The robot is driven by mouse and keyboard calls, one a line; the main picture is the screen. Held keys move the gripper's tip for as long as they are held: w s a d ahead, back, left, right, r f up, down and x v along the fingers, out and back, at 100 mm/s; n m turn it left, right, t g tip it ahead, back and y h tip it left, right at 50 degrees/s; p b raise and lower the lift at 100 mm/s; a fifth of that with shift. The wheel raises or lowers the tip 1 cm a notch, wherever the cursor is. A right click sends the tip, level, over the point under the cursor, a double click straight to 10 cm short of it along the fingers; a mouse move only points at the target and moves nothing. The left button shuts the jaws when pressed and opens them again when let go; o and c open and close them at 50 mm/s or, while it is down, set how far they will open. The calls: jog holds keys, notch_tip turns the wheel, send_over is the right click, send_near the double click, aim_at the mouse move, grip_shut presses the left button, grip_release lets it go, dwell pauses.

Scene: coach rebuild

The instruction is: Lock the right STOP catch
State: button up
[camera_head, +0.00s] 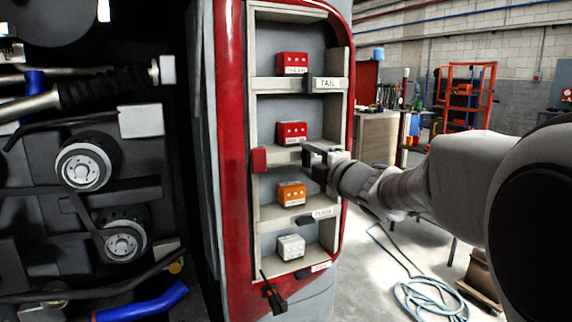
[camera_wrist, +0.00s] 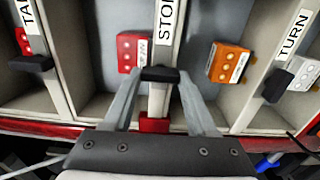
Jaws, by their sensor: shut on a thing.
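The STOP shelf edge runs up the middle of the wrist view, with its STOP label (camera_wrist: 166,20) at the top. A black catch (camera_wrist: 160,74) lies across that edge just below the label. My gripper (camera_wrist: 161,78) is shut on this catch, with one finger at each end of it. A red block (camera_wrist: 153,122) sits on the same edge, nearer my palm. In the head view this red block (camera_head: 258,160) is at the shelf's left end. My gripper (camera_head: 313,160) reaches the shelf's right part there and hides the STOP label and catch.
Red lamps (camera_head: 292,64) (camera_head: 292,133), an orange lamp (camera_head: 292,194) and a white lamp (camera_head: 291,247) stand on the shelves. The TAIL catch (camera_wrist: 30,64) and TURN catch (camera_wrist: 278,85) flank my fingers. A red frame (camera_head: 229,150) borders the shelves. A hose (camera_head: 430,300) lies on the floor.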

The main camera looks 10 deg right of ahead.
dwell(0.3)
jog(key=o, duration=1.4)
jog(key=shift+c, duration=0.2)
jog(key=p+v, duration=0.2)
jog(key=v, duration=1.5)
jog(key=shift+s, duration=0.2)
jog(key=shift+d+r, duration=0.1)
